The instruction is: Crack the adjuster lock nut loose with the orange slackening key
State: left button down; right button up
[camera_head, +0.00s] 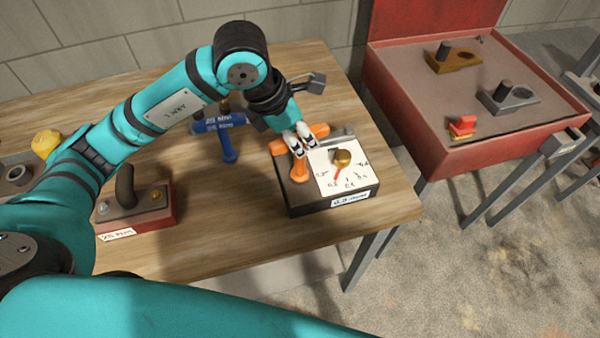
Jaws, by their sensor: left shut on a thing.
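The orange slackening key (299,171) is T-shaped and stands roughly upright at the left part of a dark box (335,197). My left gripper (299,141) is shut on its crossbar from above. The box has a white dial plate (328,182) with a brass knob (342,158) and a red pointer. The key's lower end meets the box top beside the dial. I cannot make out the lock nut; it may be hidden under the key. My right gripper is not in view.
A red-sided block (150,213) with a black lever and a yellow knob (46,142) are at left. A red bench (405,115) with small parts stands at right, across a gap.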

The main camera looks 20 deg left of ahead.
pick_arm(q)
jog(key=shift+w+r+p, duration=0.1)
jog(key=shift+r+p, duration=0.2)
jog(key=shift+r, duration=0.15)
jog(key=shift+r+p, duration=1.2)
jog(key=shift+r, duration=1.1)
jog(key=shift+f, duration=0.1)
